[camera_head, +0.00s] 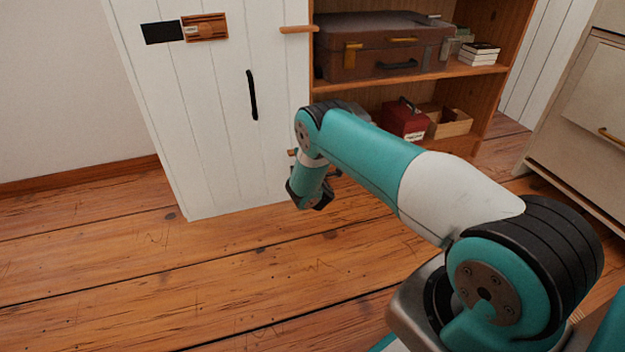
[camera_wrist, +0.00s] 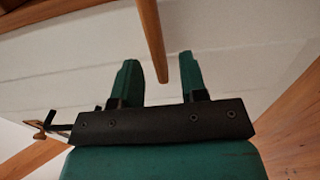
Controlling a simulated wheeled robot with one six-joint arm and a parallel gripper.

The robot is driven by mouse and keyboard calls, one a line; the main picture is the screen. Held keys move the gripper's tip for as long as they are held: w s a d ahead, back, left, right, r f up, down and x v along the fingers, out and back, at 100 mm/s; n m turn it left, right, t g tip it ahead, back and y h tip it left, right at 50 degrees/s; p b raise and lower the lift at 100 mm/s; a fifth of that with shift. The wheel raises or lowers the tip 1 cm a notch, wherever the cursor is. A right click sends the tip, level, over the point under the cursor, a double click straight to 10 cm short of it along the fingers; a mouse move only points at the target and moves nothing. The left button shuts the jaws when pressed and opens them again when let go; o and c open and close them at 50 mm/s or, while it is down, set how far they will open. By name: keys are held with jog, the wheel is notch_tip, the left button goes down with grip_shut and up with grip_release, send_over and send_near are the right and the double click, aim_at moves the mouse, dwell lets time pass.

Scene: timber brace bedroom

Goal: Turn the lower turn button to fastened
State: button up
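The lower turn button is a thin wooden bar. In the head view only its left tip (camera_head: 292,152) shows clearly on the white door (camera_head: 215,130), beside my arm, which hides most of it. In the wrist view a wooden bar (camera_wrist: 151,40), which looks like this button, comes down from the top edge, its end between my two green fingers. My gripper (camera_wrist: 160,75) is open, with a finger on each side of the bar and a visible gap to each. I cannot tell how deep the bar sits. My fingertips are hidden in the head view.
The upper turn button (camera_head: 299,29) lies level across the door's right edge. The floor in front is clear.

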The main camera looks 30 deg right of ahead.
jog(key=p+v, duration=1.5)
jog(key=p, duration=0.3)
jog(key=shift+a+r, duration=0.1)
